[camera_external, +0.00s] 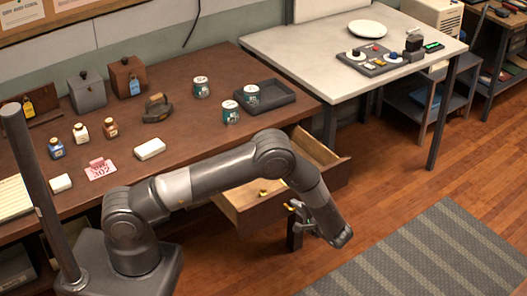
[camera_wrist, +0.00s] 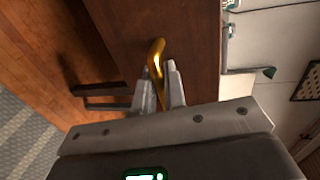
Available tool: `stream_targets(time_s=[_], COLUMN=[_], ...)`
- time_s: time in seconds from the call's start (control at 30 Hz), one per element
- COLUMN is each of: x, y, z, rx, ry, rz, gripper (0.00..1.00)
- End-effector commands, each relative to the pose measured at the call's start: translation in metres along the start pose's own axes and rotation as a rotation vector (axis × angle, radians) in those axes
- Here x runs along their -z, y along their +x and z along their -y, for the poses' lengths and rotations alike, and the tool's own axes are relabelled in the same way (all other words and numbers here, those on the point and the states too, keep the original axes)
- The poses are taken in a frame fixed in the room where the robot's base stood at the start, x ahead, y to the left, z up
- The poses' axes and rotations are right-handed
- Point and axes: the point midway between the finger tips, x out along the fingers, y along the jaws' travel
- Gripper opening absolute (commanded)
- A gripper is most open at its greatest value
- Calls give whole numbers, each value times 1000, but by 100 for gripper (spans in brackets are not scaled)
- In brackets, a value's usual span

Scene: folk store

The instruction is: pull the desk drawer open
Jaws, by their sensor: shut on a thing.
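The desk drawer (camera_external: 243,208) stands pulled out from under the brown desk (camera_external: 185,135), on its right side. Its inside shows, with a small yellow thing (camera_external: 264,193) in it. My gripper (camera_external: 297,207) is at the drawer's front, which my arm partly hides in the external view. In the wrist view, the brass handle (camera_wrist: 155,58) runs down between the two fingers of my gripper (camera_wrist: 160,78). The fingers are shut on the handle. The drawer's dark brown front (camera_wrist: 190,40) fills the space behind it.
Cans (camera_external: 230,111), a black tray (camera_external: 265,96), small bottles (camera_external: 80,132) and boxes (camera_external: 125,76) stand on the desk. A pale table (camera_external: 300,50) stands to the right. The wooden floor (camera_external: 385,190) is clear up to a grey striped rug (camera_external: 430,250).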

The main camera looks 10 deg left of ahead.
Motion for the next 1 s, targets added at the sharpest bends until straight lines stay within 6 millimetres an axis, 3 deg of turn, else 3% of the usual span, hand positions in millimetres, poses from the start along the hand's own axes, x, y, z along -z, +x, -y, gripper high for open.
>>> stream_targets(time_s=[0.4, 0.43, 0.47, 0.73, 0.87, 1.0], x=[0, 0, 0, 0, 1, 1], y=[-2, -2, -2, -4, -18, -46], z=[-2, -2, -1, -1, -1, -1], rx=[-1, -1, -1, -1, -1, -2], ry=[1, 1, 1, 0, -1, -2], rz=[1, 1, 1, 0, -4, -5], gripper=[0, 13, 15, 15, 15, 15])
